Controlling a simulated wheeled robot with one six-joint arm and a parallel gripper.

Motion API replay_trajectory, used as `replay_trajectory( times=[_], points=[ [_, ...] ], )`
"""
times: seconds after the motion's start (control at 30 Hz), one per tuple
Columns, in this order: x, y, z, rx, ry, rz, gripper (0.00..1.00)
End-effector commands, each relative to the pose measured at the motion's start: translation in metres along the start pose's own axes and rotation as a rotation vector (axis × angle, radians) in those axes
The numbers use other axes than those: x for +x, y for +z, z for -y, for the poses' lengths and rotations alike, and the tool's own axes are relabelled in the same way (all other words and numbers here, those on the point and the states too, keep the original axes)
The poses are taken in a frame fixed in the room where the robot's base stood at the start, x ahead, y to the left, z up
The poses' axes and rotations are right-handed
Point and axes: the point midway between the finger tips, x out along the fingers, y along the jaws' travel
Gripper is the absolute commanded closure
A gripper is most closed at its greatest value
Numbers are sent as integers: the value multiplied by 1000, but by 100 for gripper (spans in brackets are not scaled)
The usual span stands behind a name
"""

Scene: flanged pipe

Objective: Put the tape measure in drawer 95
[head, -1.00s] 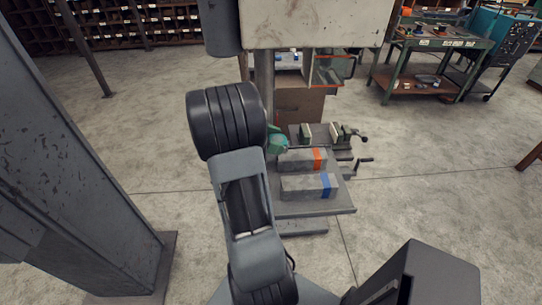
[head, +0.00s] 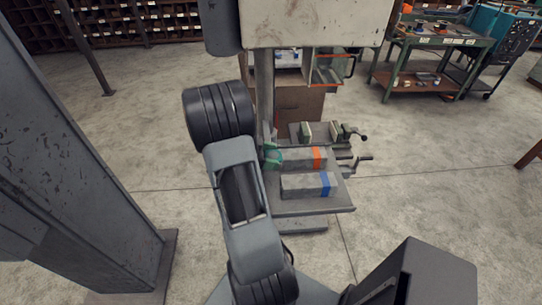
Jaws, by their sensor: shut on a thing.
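My arm reaches forward in the middle of the head view, and its thick black joint hides what lies behind it. My gripper is not clearly visible. A small green thing (head: 272,156) shows just right of the arm, at the left edge of the machine table; I cannot tell whether it is part of the machine or something at the end of my arm. I cannot make out the tape measure. An open compartment with an orange front edge (head: 325,84) shows behind the machine, partly hidden by its head. No number 95 is readable.
The machine's grey table (head: 312,205) carries a block with an orange band (head: 300,157), a block with a blue band (head: 308,185) and a vise (head: 325,132). A grey column (head: 75,150) stands at left. A green workbench (head: 430,50) stands back right. Open floor lies between.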

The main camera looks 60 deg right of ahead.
Motion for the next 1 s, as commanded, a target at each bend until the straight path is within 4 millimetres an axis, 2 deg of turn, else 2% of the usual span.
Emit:
replay_trajectory(
  times=[0.47, 0.5, 0.77, 1.0],
  points=[
    [4, 10, 0, 0, -1, 0, 63],
    [4, 11, 0, 0, 0, 1, 30],
    [4, 10, 0, 0, 0, 0, 7],
    [4, 9, 0, 1, -1, 0, 7]
  ],
)
